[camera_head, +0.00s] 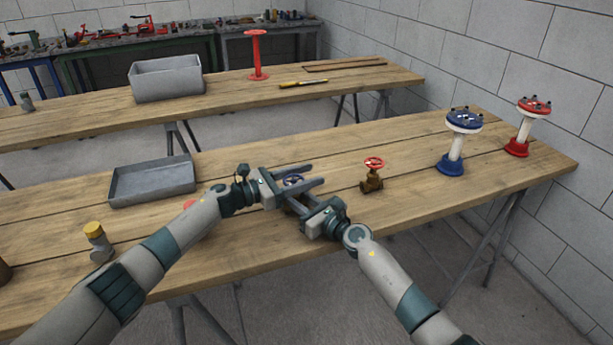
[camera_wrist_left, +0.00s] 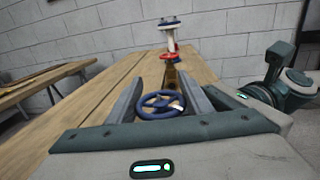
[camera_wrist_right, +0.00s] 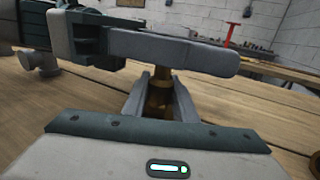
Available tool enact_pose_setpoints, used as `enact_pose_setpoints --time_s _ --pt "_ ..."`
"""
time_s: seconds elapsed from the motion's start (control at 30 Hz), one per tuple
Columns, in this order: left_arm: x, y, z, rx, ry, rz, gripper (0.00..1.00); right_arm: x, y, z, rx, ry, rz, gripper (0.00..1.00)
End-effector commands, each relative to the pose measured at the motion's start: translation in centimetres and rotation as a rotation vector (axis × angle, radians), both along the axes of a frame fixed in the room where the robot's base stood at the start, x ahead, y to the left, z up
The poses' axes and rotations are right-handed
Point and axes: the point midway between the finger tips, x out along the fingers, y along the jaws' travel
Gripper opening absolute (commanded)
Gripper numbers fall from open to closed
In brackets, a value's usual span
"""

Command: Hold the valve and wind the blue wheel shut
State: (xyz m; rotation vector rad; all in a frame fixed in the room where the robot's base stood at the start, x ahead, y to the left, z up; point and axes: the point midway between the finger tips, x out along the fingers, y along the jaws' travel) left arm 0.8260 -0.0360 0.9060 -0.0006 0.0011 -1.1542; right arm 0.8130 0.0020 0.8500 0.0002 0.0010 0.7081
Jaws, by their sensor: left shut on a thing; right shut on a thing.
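The blue wheel (camera_head: 292,179) tops a brass valve standing on the near table, mostly hidden by my grippers in the head view. My left gripper (camera_head: 312,176) is shut on the blue wheel, with one finger on each side of its rim; the wheel also shows in the left wrist view (camera_wrist_left: 161,104). My right gripper (camera_head: 289,195) is shut on the valve's brass body (camera_wrist_right: 158,97), below the left fingers. In the right wrist view, a finger of my left gripper (camera_wrist_right: 175,50) crosses above the body and hides the wheel.
A red-wheeled brass valve (camera_head: 371,181) stands just right of the grippers. Blue (camera_head: 452,155) and red (camera_head: 519,142) pedestals stand farther right. The far table holds a grey bin (camera_head: 167,85) and a red stand (camera_head: 257,60).

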Motion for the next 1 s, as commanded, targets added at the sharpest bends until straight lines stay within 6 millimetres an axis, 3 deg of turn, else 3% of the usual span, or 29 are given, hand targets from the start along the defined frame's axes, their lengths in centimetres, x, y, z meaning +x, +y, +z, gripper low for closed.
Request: enact_pose_setpoints --time_s 0.03,0.07,0.13,0.63,1.0 --pt "0.1 0.1 0.2 -0.002 -0.001 0.003 0.23 -0.1 0.2 -0.1 -0.001 0.002 0.003 0.0" --pt "0.1 0.1 0.2 -0.002 -0.001 0.003 0.51 -0.1 0.2 -0.1 -0.001 0.002 0.003 0.0" --pt "0.1 0.1 0.1 -0.002 -0.001 0.003 0.65 -0.1 0.1 -0.1 -0.001 0.002 0.003 0.0" --pt "0.1 0.1 1.0 0.0 -0.001 0.001 0.65 0.0 0.0 -0.1 0.0 0.001 0.001 0.0" --pt "0.1 0.0 6.4 0.0 -0.004 0.0 0.65 0.0 0.0 -0.1 0.0 0.001 0.0 0.0"
